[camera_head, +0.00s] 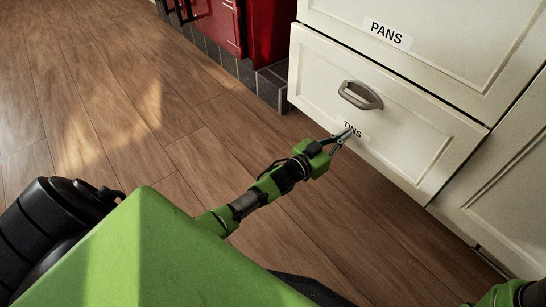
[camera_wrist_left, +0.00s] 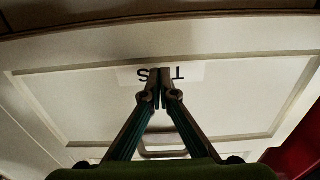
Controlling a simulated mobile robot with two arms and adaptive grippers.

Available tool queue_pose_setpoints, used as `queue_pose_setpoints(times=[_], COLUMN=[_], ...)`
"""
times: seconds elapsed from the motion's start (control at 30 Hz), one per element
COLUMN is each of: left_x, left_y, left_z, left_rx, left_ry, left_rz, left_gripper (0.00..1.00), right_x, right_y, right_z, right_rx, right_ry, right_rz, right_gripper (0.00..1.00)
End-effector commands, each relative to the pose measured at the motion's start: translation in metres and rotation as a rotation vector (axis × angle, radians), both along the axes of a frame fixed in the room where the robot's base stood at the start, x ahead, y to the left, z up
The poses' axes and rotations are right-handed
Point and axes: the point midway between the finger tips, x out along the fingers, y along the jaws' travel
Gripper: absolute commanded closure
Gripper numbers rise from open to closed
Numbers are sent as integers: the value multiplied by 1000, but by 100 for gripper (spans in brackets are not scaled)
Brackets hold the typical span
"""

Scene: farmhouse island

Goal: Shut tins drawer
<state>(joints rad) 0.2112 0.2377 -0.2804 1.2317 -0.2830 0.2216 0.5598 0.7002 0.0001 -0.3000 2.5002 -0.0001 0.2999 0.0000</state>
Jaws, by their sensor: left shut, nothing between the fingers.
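The tins drawer (camera_head: 385,125) is a cream panelled front with a TINS label and a metal cup handle (camera_head: 360,95). It sits below the pans drawer and looks almost in line with it; I cannot tell whether a small gap remains. My left gripper (camera_head: 347,135) is shut and empty, its fingertips at the label, below the handle. In the left wrist view the tins drawer front (camera_wrist_left: 90,100) fills the picture upside down. The shut fingertips (camera_wrist_left: 160,88) cover the middle of the label, and the handle (camera_wrist_left: 163,154) shows between the fingers. My right gripper is out of view.
The pans drawer (camera_head: 430,45) is above, with a cream cabinet door (camera_head: 510,205) at the right. A red cabinet (camera_head: 270,35) on a dark tiled base stands behind at the left. The wooden floor (camera_head: 100,110) is clear at the left.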

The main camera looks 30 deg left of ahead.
Motion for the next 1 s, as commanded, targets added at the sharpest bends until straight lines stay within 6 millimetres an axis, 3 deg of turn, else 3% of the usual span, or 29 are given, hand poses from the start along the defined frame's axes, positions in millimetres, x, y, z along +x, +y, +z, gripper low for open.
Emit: queue_pose_setpoints(times=[0.87, 1.0], left_x=[28, 24], left_y=[-9, -7], left_z=[-1, 1], left_rx=[-1, -1], left_ry=[-1, 1], left_rz=[0, 0], left_gripper=[100, 100], right_x=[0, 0], right_y=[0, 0], right_z=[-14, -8], right_rx=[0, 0], right_ry=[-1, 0], right_rz=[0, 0], right_gripper=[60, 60])
